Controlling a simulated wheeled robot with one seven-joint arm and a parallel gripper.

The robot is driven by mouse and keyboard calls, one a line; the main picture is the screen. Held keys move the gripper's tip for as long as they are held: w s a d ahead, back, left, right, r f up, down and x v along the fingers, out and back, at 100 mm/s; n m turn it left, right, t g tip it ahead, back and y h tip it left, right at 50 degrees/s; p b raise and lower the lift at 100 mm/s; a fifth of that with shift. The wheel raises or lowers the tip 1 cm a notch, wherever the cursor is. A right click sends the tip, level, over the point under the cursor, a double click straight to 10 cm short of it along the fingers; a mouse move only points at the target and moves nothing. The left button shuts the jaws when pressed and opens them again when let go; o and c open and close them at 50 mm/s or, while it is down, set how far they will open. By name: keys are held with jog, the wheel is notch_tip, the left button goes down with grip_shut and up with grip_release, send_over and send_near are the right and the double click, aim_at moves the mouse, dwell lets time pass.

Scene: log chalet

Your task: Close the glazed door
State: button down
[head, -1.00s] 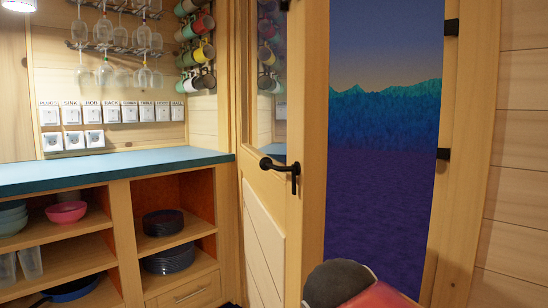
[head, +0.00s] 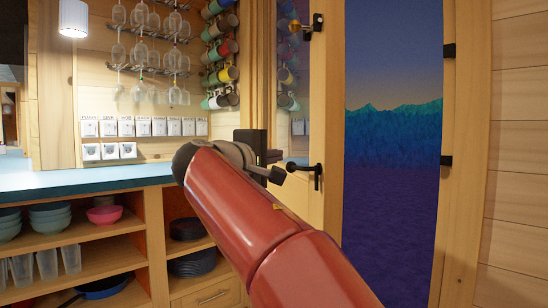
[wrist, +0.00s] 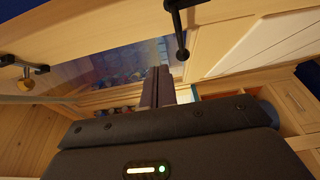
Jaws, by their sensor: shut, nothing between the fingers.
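The glazed door (head: 329,110) stands open, swung into the room, with wooden stiles and a glass pane (head: 293,80). Its black lever handle (head: 317,172) is near the free edge; it also shows in the wrist view (wrist: 178,30). A small latch (head: 297,26) sits higher on the door. My gripper (head: 262,150) is shut and empty, raised left of the handle in the head view. In the wrist view its closed fingers (wrist: 159,82) point toward the glass. I cannot tell whether they touch the door. My red arm hides the lower door panel in the head view.
The doorway (head: 393,150) shows a dark blue landscape, with black fittings on its right jamb (head: 462,110). At left, a blue-topped counter (head: 90,180) holds shelves of bowls and plates. Mugs (head: 220,50) and glasses hang above it.

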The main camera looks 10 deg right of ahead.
jog(key=w+d, duration=0.1)
jog(key=d, duration=0.1)
jog(key=w+d, duration=0.2)
jog(key=w+d+p, duration=0.1)
jog(key=w+d, duration=0.1)
jog(key=d, duration=0.1)
jog(key=shift+w+d, duration=0.2)
jog(key=shift+d, duration=0.35)
